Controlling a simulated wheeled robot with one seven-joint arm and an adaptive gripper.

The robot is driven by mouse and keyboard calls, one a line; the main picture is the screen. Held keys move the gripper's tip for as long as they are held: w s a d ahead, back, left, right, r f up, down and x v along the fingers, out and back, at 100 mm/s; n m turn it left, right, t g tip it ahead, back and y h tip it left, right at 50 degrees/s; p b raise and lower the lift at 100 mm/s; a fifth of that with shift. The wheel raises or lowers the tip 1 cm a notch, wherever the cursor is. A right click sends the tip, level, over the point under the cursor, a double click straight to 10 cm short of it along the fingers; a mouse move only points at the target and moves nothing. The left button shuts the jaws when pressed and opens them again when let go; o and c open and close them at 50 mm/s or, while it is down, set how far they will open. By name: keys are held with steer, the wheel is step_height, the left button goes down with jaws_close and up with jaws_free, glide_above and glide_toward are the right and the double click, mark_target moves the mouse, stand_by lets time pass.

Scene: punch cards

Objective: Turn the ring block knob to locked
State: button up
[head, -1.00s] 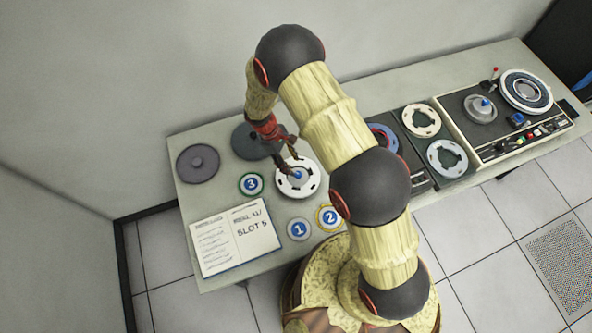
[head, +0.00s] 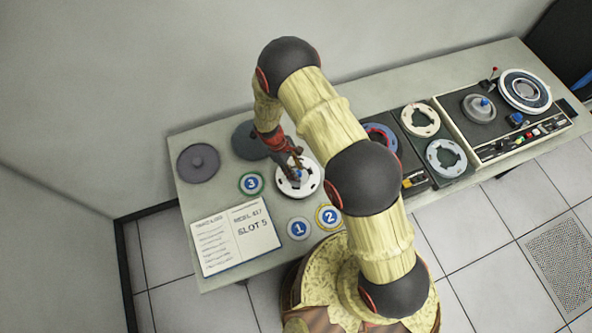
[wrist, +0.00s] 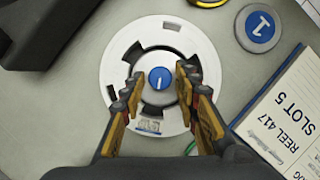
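The ring block is a white ring (head: 285,187) lying on the table, with dark slots around its inner part. Its blue knob (wrist: 160,78) is at the centre and carries a white pointer mark; it also shows in the head view (head: 297,174). In the wrist view my gripper (wrist: 158,76) has its two fingers apart, one on each side of the knob, with visible gaps between fingers and knob. In the head view my gripper (head: 295,165) hangs over the ring block's centre. I cannot read a locked label on the ring.
Discs marked 1 (head: 298,229), 2 (head: 328,217) and 3 (head: 251,184) lie around the ring block. An open booklet (head: 232,237) reads "SLOT 5". Dark round lids (head: 198,163) lie behind. A tape machine (head: 505,115) stands to the right.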

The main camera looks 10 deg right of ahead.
jaws_close()
steer(key=shift+m+b, duration=0.35)
steer(key=shift+m, duration=0.05)
steer(key=shift+w+d+f+m+g+y+b, duration=0.15)
steer(key=shift+m+g+y+b, duration=0.2)
steer(key=shift+m+b, duration=0.55)
steer(key=m+y+b, duration=0.1)
steer(key=m+b, duration=0.1)
steer(key=m, duration=0.1)
steer(key=shift+d+m+g, duration=0.1)
steer(key=shift+m+g, duration=0.25)
steer(key=shift+m, duration=0.05)
steer(key=m+y+b, duration=0.1)
steer(key=m, duration=0.2)
steer(key=shift+w+d+m+y, duration=0.1)
steer(key=shift+m+y, duration=0.2)
steer(key=shift+y, duration=0.05)
steer(key=shift+d+m+y+b, duration=0.15)
steer(key=shift+m+y+b, duration=0.6)
steer(key=shift+m, duration=1.15)
steer(key=shift+r, duration=0.2)
